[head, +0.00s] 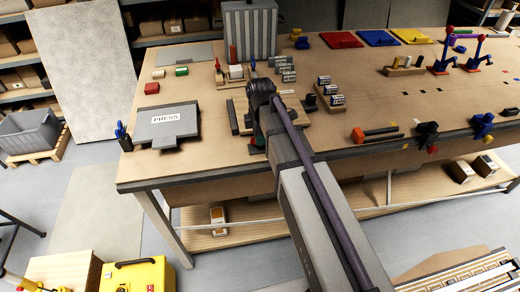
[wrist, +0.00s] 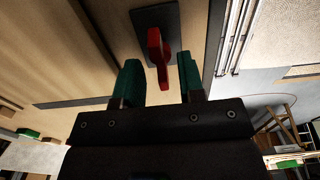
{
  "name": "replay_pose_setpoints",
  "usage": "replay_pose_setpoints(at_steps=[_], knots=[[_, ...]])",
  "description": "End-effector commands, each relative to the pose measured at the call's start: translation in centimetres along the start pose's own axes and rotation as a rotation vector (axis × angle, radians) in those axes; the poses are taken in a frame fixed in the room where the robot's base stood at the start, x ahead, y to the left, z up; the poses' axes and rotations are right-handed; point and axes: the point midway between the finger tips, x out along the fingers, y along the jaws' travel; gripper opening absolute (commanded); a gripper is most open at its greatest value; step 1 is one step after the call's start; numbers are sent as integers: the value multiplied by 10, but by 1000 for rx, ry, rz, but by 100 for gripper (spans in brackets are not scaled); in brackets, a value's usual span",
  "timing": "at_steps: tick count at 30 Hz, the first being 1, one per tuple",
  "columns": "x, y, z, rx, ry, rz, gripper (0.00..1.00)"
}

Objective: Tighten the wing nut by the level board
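A red wing-shaped piece (wrist: 157,50), which looks like the wing nut, stands on a dark square plate (wrist: 142,18) in the wrist view. My gripper (wrist: 159,68) has two green fingers spread apart, with the red piece's near end in the gap between their tips. Clear space shows on both sides of it; I cannot tell how deep it sits between them. In the head view my gripper (head: 257,138) is low over the bench's near edge, mostly hidden by my arm. I cannot surely pick out the level board.
A grey panel labelled PRESS (head: 168,125) lies left on the bench (head: 220,155). A grey ribbed bin (head: 250,30) stands behind. Several labelled small blocks (head: 330,90) sit right of my arm. Clamps (head: 427,133) line the near edge. Red, blue and yellow trays (head: 378,38) lie at the back.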

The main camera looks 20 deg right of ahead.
Motion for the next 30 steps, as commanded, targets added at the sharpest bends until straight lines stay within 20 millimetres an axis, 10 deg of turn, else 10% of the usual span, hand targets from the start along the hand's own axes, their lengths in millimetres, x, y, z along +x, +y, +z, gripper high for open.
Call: replay_pose_setpoints(at_steps=[10,21,30], knots=[[14,0,0,1,0,0,36],[14,0,0,1,0,0,2],[14,0,0,5,0,0,0]])
